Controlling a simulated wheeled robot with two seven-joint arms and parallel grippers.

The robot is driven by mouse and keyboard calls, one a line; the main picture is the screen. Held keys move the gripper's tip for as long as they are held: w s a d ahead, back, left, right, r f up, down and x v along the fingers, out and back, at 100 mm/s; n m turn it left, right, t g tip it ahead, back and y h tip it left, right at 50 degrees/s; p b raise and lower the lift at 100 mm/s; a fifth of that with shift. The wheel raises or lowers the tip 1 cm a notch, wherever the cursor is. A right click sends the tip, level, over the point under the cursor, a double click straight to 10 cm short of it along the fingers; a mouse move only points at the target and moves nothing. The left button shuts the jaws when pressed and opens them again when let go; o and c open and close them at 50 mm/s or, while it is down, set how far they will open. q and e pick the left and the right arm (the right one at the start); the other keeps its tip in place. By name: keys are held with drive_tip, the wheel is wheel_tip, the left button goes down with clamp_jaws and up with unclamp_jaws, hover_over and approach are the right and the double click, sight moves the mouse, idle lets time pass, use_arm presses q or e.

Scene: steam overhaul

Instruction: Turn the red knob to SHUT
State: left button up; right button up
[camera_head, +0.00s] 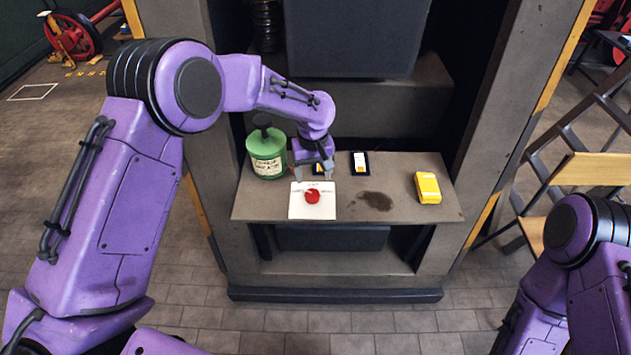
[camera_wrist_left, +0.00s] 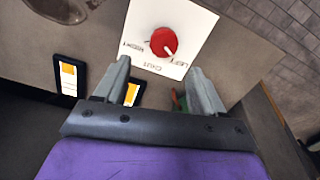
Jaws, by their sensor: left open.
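The red knob (camera_head: 312,196) sits on a white square plate (camera_head: 298,210) on the shelf. In the left wrist view the red knob (camera_wrist_left: 163,42) has a white mark pointing to the lower right, toward the label that reads LEFT. The plate (camera_wrist_left: 185,20) also carries a SHUT label at the lower middle and a RIGHT label at the left, all upside down. My left gripper (camera_head: 314,173) is open and empty, just behind the knob in the head view. In the wrist view its fingertips (camera_wrist_left: 159,68) are apart, with the knob beyond them. My right gripper is out of view.
A green canister (camera_head: 267,158) stands left of the gripper. Two dark cards lie behind the plate; one (camera_head: 360,162) shows fully, the other is partly hidden. A dark stain (camera_head: 375,201) and a yellow box (camera_head: 428,188) are to the right. A dark block hangs above.

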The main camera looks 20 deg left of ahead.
sight(312, 194)
use_arm(q)
drive_tip(key=f, duration=0.1)
drive_tip(key=s+f, duration=0.1)
drive_tip(key=s+f+p, duration=0.1)
drive_tip(key=f, duration=0.1)
drive_tip(key=shift+s+f, duration=0.1)
drive_tip(key=shift+w+f, duration=0.35)
drive_tip(key=shift+f, duration=0.25)
drive_tip(key=shift+w+f, duration=0.3)
drive_tip(key=shift+f, duration=0.3)
drive_tip(key=shift+w+f, duration=0.2)
drive_tip(key=shift+s+r, duration=0.25)
drive_tip(key=shift+s, duration=0.05)
drive_tip(key=shift+c, duration=0.3)
drive_tip(key=shift+s+r, duration=0.1)
drive_tip(key=shift+s, duration=0.05)
drive_tip(key=c, duration=1)
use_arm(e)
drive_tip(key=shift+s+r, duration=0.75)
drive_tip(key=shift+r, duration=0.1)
